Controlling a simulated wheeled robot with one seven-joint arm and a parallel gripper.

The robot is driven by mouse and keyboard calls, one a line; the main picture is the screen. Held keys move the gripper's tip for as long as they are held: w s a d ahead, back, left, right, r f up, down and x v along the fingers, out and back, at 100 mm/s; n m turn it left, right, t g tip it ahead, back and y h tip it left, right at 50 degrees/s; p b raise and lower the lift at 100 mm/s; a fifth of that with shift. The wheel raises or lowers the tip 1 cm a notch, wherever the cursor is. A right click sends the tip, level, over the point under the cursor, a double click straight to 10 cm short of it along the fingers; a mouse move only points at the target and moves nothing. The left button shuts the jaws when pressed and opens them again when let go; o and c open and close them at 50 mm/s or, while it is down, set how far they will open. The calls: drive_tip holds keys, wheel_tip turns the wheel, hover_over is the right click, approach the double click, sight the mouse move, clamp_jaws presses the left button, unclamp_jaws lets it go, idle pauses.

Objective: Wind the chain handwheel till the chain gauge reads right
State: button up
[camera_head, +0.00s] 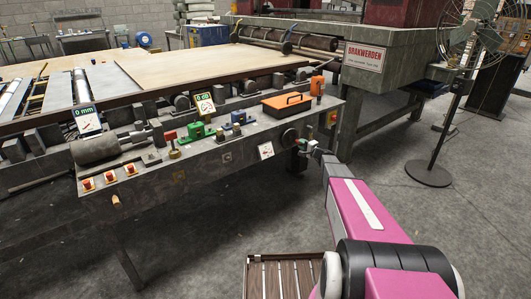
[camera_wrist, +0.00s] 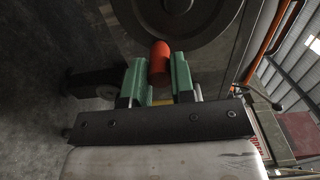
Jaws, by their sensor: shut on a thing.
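The handwheel is a dark round disc (camera_head: 290,137) on the front face of the bench, near its right end. In the wrist view the wheel (camera_wrist: 185,14) fills the top, with an orange-red knob (camera_wrist: 160,57) at its lower rim. My gripper (camera_wrist: 157,76) has its green fingers shut on this knob, one on each side. In the head view my gripper (camera_head: 307,146) is at the bench's right end, just right of the wheel. A small white dial plate (camera_head: 266,150) sits left of the wheel; its reading is too small to tell.
Two more dials, one marked 0 mm (camera_head: 87,119), stand on the bench top (camera_head: 215,146). Red buttons (camera_head: 110,177) line the left front. A standing fan (camera_head: 430,172) is at right; the floor between is clear.

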drive_tip(key=o, duration=0.9)
drive_tip(key=v, duration=0.7)
